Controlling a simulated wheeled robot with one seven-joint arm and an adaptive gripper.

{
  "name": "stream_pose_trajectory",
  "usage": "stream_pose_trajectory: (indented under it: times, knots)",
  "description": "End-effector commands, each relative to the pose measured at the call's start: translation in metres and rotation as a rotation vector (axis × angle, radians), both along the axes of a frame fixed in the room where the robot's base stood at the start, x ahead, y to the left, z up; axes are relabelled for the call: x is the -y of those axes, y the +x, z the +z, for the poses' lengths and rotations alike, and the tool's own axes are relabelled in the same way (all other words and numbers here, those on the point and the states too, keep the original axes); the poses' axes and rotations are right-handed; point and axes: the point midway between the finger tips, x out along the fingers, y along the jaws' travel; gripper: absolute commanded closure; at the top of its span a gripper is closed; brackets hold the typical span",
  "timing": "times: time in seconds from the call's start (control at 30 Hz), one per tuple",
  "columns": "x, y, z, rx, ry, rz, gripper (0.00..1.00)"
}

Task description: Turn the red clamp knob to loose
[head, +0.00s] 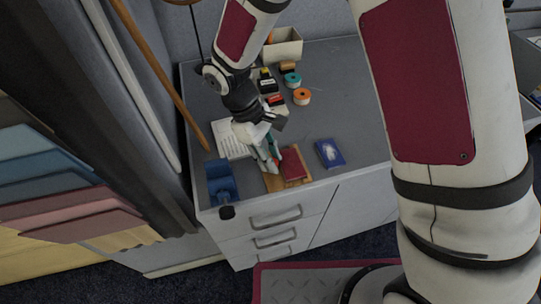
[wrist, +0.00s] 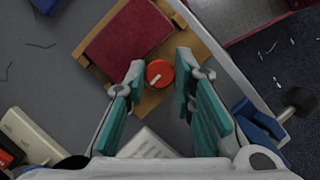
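The red clamp knob (wrist: 159,73) is round with a white pointer line and sits on a wooden board (wrist: 186,50). A dark red book-like block (wrist: 125,35) lies on the same board. My gripper (wrist: 160,68) is open, with one fingertip on each side of the knob and a small gap visible on both sides. In the head view my gripper (head: 270,160) points down over the board (head: 272,184), beside the dark red block (head: 293,164). The knob is hidden there. Fingertip height against the knob is hard to tell.
A blue device (head: 221,182) with a black knob stands at the table's front left corner. The table's right side is clear.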

Motion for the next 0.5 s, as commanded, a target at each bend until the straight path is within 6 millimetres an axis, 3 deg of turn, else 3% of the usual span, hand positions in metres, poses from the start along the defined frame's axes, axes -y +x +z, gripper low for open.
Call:
stream_pose_trajectory:
  times: [0.37,0.5]
  knots:
    - [0.0,0.0,0.001,0.0,0.0,-0.001,0.59]
    - [-0.004,0.003,0.011,0.002,0.001,-0.001,0.59]
